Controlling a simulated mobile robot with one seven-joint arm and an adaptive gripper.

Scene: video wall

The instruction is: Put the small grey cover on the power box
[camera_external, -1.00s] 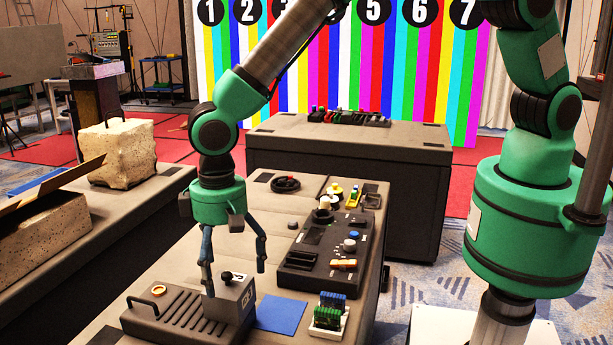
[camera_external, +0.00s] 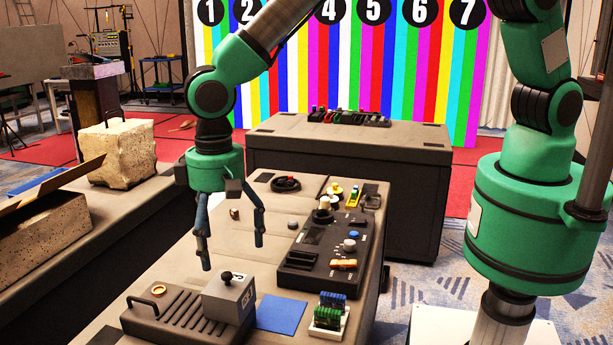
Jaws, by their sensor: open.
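The small grey cover (camera_external: 229,298), a box shape with a black knob on top and lettering on its sides, sits on the right end of the dark ribbed power box (camera_external: 172,318) at the table's near end. It looks seated there, but I cannot see its underside. My gripper (camera_external: 232,256) is open and empty. Its two fingers point down, above and behind the cover, apart from the knob.
A blue mat (camera_external: 281,314) lies right of the cover. A white tray with green and blue blocks (camera_external: 328,318) is beside it. A dark control panel (camera_external: 332,245) stands farther right. A coiled black cable (camera_external: 286,184) lies behind.

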